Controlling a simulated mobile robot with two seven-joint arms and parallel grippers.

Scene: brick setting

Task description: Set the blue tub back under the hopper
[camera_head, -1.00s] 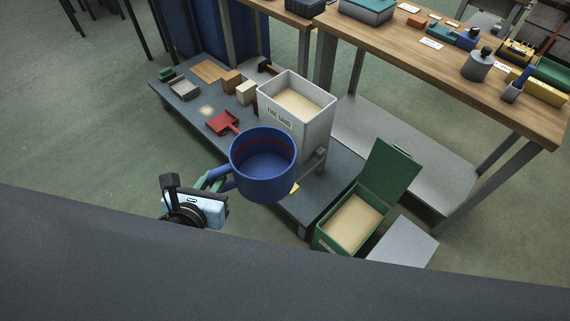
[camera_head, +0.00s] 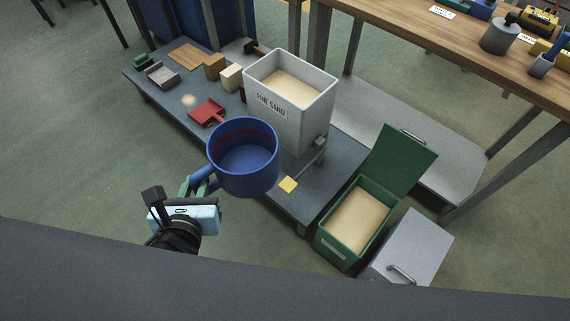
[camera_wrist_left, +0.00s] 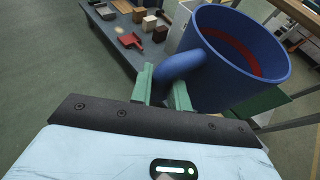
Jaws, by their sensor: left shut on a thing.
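The blue tub (camera_head: 243,178) is a round open pot with a side handle and a red line inside; it looks empty. My left gripper (camera_head: 197,186) is shut on its handle and holds it upright in front of the low grey platform. In the left wrist view, the green fingers of the gripper (camera_wrist_left: 163,90) close on the handle of the tub (camera_wrist_left: 240,75). The white hopper (camera_head: 300,118), labelled FINE SAND and filled with sand, stands on the platform behind the tub. A lever with a yellow end (camera_head: 288,186) sticks out from it. My right gripper is not in view.
A red dustpan (camera_head: 207,111), wooden blocks (camera_head: 215,66) and a grey tray (camera_head: 162,76) lie on the low platform (camera_head: 260,200). An open green sand box (camera_head: 335,248) and a grey lidded box (camera_head: 415,245) stand at right. A wooden workbench (camera_head: 420,50) rises behind.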

